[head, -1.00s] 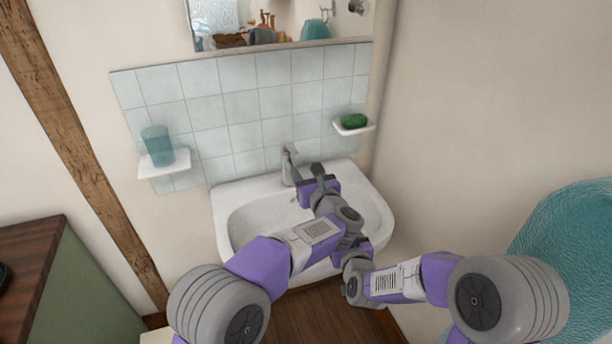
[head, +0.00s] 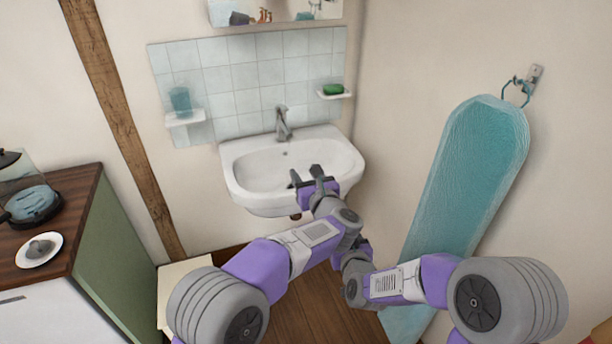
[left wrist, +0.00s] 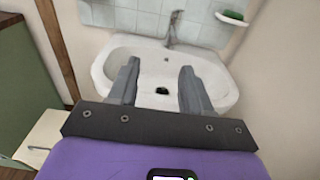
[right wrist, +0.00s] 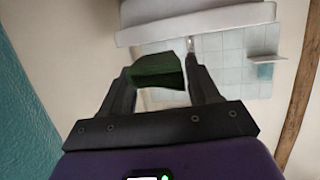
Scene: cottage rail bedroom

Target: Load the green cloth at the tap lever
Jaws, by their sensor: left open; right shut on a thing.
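The tap (head: 283,125) with its lever on top stands at the back of the white basin (head: 240,178); it also shows in the left wrist view (left wrist: 173,30). My left gripper (head: 307,175) is open and empty at the basin's front edge, short of the tap. My right gripper (right wrist: 160,80) is shut on the dark green cloth (right wrist: 157,70), which shows as a folded block between its fingers. In the head view the right gripper is mostly hidden behind my left forearm, and the cloth does not show there.
A green soap (head: 333,89) lies on a wall dish at right. A blue cup (head: 180,100) stands on a shelf at left. A teal ironing board (head: 470,170) hangs on the right wall. A wooden-topped cabinet (head: 70,205) stands at left.

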